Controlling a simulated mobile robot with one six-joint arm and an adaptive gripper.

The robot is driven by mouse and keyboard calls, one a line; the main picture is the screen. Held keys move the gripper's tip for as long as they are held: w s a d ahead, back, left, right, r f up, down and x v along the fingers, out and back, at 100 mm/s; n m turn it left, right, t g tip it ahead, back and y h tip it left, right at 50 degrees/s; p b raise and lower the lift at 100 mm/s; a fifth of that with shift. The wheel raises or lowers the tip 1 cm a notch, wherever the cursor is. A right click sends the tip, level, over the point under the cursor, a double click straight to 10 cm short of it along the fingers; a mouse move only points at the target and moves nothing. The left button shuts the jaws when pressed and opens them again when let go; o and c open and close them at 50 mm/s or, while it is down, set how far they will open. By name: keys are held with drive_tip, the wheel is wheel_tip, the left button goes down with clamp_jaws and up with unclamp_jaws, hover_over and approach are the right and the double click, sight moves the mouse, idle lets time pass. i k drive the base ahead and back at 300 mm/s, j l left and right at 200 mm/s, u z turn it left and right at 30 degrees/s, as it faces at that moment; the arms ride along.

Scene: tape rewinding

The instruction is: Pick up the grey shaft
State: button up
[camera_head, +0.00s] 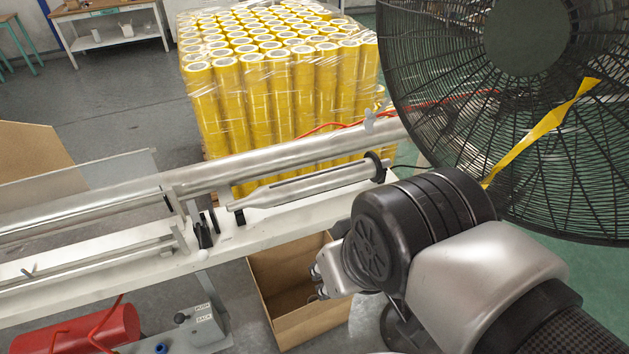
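The grey shaft (310,186) lies along the white machine bed in the middle of the view, slanting up to the right. Its narrow left tip is near a dark support (239,217), and its right end is at a black ring-shaped holder (379,167). My arm comes in from the lower right. The visible part of my gripper (325,274) is below and in front of the shaft, apart from it in the picture.
A long metal roller (290,156) runs just behind the shaft. An open cardboard box (262,297) stands on the floor below the bed. A large black fan (540,150) with a yellow ribbon is at right. Wrapped yellow rolls (280,95) stand behind. A red tank (95,328) is lower left.

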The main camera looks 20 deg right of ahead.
sight(292, 190)
drive_tip(key=i+l, duration=0.1)
drive_tip(key=i, duration=0.85)
drive_tip(key=l+z, duration=0.05)
